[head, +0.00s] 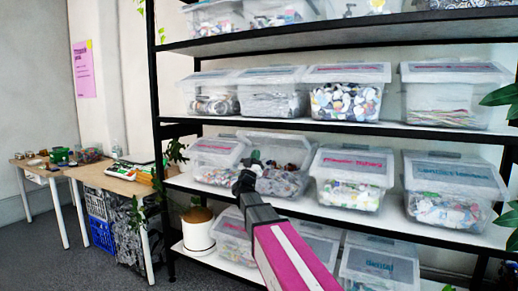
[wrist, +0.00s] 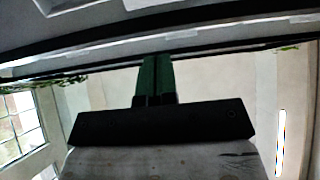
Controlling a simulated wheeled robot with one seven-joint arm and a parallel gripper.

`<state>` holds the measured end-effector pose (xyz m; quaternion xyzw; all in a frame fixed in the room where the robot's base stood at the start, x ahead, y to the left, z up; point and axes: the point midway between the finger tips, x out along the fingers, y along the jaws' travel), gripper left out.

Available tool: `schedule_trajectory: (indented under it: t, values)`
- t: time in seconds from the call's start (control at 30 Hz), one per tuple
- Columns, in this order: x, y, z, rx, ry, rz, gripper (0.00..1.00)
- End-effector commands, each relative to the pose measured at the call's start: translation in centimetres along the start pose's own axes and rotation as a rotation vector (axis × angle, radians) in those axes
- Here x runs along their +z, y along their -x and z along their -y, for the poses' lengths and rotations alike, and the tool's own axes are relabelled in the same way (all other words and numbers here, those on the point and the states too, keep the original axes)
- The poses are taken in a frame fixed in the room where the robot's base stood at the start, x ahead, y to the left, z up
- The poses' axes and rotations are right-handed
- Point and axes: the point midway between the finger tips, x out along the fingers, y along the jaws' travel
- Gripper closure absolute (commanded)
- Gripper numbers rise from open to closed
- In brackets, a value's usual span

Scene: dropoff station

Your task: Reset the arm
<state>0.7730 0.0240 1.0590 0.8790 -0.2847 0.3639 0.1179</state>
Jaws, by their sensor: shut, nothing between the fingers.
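My arm, with a magenta link, reaches up from the bottom centre of the head view toward the shelf. My gripper (head: 256,157) is at its far end, in front of the bins on the third shelf from the top as seen. In the wrist view my gripper (wrist: 156,62) shows two dark green fingers pressed together, with nothing between them. The gripper overlaps a clear bin (head: 283,184) with mixed contents in the head view; I cannot tell whether it touches it.
A black-framed shelf unit (head: 455,128) holds several clear lidded bins, including one with a pink label (head: 353,163) and one with a teal label (head: 452,172). A potted plant (head: 198,229) stands at its lower left. Wooden tables (head: 118,185) stand left. Grey floor shows at lower left.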

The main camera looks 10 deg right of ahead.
Motion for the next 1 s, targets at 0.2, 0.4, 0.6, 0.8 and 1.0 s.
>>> schedule_trajectory:
  t: [0.2,0.4,0.6,0.8,1.0]
  values:
    - [-0.4,2.8,-0.1,0.000,0.000,0.000,1.00]
    - [0.2,3.8,0.2,-0.040,-0.006,0.021,1.00]
    - [3.5,6.5,1.7,-0.247,-0.036,0.155,1.00]
    - [8.8,12.0,3.0,-0.515,-0.066,0.407,1.00]
    - [14.2,20.1,2.2,-0.741,-0.070,0.752,1.00]
